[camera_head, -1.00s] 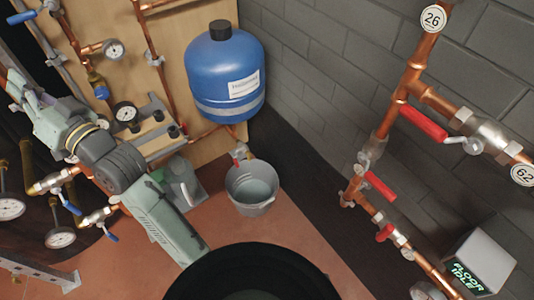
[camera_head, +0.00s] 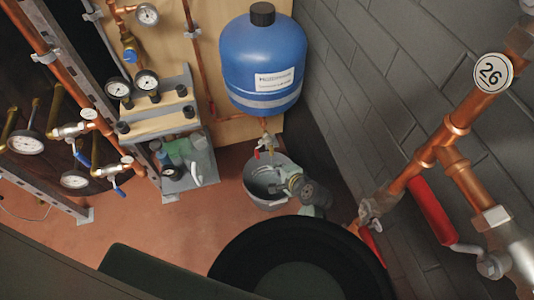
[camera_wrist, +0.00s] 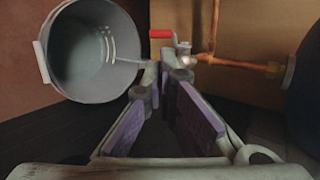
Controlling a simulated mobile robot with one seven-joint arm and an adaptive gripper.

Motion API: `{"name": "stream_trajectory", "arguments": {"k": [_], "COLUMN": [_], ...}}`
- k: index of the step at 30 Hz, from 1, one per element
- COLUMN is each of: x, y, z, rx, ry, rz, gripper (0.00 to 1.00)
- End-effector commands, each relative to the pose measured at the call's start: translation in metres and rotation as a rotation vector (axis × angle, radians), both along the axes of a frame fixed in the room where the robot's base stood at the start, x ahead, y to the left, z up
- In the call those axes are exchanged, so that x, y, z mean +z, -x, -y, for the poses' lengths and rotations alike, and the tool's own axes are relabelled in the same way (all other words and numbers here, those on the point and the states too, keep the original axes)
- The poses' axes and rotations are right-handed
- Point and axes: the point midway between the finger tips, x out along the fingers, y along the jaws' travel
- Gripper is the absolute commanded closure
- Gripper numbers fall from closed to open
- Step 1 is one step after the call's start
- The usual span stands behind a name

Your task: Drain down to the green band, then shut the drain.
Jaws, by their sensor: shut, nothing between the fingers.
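The blue tank (camera_head: 264,58) hangs on the wooden board in the head view. Below it is the drain valve (camera_head: 266,142) with a red lever (camera_head: 257,154). In the wrist view the red lever (camera_wrist: 162,33) points left from the valve body (camera_wrist: 184,49). A grey bucket (camera_head: 262,199) stands under the valve. A pale streak (camera_wrist: 128,63), apparently water, runs from near the valve into the bucket (camera_wrist: 62,88). My gripper (camera_wrist: 166,78) is shut and empty, its tips just short of the valve in the wrist view. No green band is legible on any gauge.
Copper pipework with a red lever (camera_head: 431,210) runs along the right wall. The floor left of the bucket is clear.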

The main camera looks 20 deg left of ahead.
Motion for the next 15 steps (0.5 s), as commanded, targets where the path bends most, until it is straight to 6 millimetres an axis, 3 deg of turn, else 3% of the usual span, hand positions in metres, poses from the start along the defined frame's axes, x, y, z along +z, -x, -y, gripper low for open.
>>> {"name": "stream_trajectory", "arguments": {"k": [15], "x": [-0.056], "y": [-0.054], "z": [-0.062], "rx": [0.005], "ry": [-0.001], "rz": [0.006], "gripper": [1.00]}}
